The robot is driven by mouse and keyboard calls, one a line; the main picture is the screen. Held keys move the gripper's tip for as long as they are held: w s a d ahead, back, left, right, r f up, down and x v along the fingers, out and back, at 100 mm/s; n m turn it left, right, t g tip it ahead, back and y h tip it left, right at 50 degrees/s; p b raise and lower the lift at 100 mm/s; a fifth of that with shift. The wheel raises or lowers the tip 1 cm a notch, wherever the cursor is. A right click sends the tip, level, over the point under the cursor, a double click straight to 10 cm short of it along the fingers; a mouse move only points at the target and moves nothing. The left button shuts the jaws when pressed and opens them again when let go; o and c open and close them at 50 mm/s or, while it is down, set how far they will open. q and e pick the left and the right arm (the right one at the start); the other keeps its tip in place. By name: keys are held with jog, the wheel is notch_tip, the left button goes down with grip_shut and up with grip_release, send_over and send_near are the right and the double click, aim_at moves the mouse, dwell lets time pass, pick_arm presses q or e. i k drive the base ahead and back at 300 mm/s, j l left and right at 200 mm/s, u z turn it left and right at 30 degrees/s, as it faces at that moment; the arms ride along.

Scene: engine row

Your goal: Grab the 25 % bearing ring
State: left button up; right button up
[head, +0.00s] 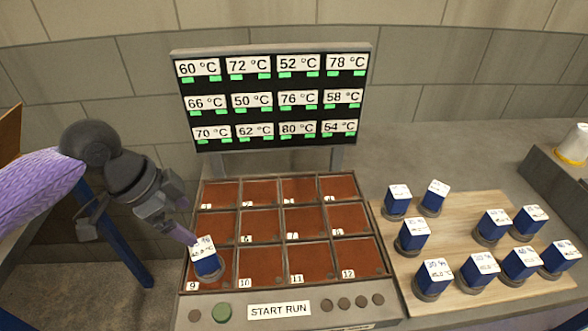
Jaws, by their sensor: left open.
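Several blue blocks with white labelled tops on round grey bases stand in view. I cannot read clearly which label says 25 %. One blue block (207,262) stands tilted in the picture in compartment 9 of the tray, its small label hard to read. My left gripper (187,221) is open at the tray's left edge, with a purple fingertip close by this block's top left. I cannot tell whether it touches. The other blue blocks stand on the wooden board at right, among them a front-left one (433,276). My right gripper does not show.
The tray (239,227) has numbered red-brown compartments, the others empty. A panel with temperature signs (272,97) stands behind it. A START RUN plate (279,309) and green button (222,312) are in front. The wooden board (455,224) has bare room in its middle.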

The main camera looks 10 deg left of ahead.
aim_at(530, 219)
jog(key=z, duration=1.25)
jog(key=k+l, duration=0.1)
